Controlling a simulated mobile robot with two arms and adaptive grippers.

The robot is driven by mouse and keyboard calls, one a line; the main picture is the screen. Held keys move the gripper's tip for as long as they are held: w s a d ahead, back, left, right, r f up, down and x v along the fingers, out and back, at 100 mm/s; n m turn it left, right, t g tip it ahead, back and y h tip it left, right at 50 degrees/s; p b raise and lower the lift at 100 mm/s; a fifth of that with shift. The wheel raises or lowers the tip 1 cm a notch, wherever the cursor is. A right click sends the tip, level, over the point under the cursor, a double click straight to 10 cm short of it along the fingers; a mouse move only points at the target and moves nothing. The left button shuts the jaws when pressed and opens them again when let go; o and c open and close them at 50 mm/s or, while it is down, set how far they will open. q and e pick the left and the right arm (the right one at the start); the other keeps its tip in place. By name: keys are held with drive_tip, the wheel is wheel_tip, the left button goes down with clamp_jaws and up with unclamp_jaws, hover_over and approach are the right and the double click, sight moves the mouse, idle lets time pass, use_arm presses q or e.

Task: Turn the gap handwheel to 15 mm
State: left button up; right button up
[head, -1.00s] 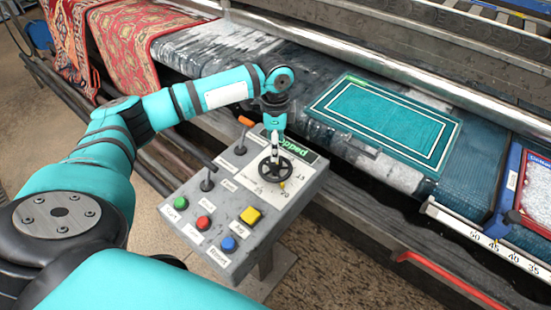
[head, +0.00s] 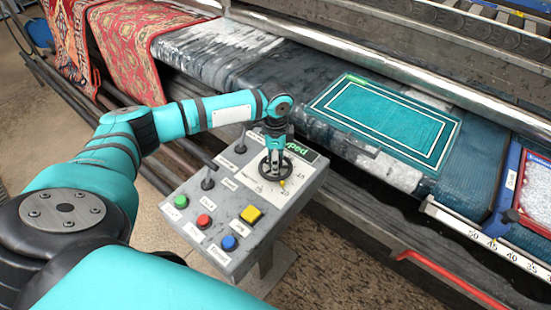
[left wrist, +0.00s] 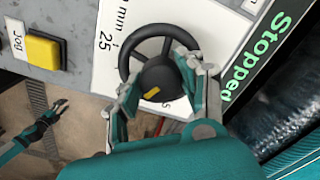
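The black spoked gap handwheel (head: 271,168) sits on a white scale plate on the grey control panel (head: 225,207). In the left wrist view the handwheel (left wrist: 140,58) has a dark hub with a yellow mark. A printed "25" and "mm" show beside it; part of the scale is hidden. My left gripper (head: 273,160) points down at the wheel. In the left wrist view its fingers (left wrist: 158,82) stand apart on either side of the hub, over the rim; firm contact cannot be told. My right gripper (left wrist: 58,106) appears small at lower left there, its state unclear.
The panel carries green, red, blue and yellow (head: 250,214) buttons and a lever (head: 208,179). A display reads "Stopped" (left wrist: 255,60). Behind it, a teal rug (head: 385,118) lies on the wet machine bed. A ruler (head: 480,235) and red bar (head: 450,275) are at right.

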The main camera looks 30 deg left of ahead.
use_arm(q)
drive_tip(key=c, duration=0.5)
drive_tip(key=shift+r+n+p, duration=0.2)
drive_tip(key=shift+n+p, duration=0.2)
drive_tip(key=shift+p, duration=0.5)
drive_tip(key=shift+c, duration=0.2)
drive_tip(key=n+p, duration=0.6)
drive_tip(key=p, duration=0.2)
drive_tip(key=shift+r+n+p, duration=0.1)
drive_tip(key=shift+n+p, duration=0.2)
drive_tip(key=shift+p, duration=0.05)
drive_tip(key=n+p, duration=0.2)
drive_tip(key=n, duration=0.1)
drive_tip(key=shift+p, duration=0.3)
drive_tip(key=shift+w+f+n+p, duration=0.1)
drive_tip(key=shift+f+n+p, duration=0.1)
drive_tip(key=shift+n+p, duration=0.4)
drive_tip(key=o, duration=1.2)
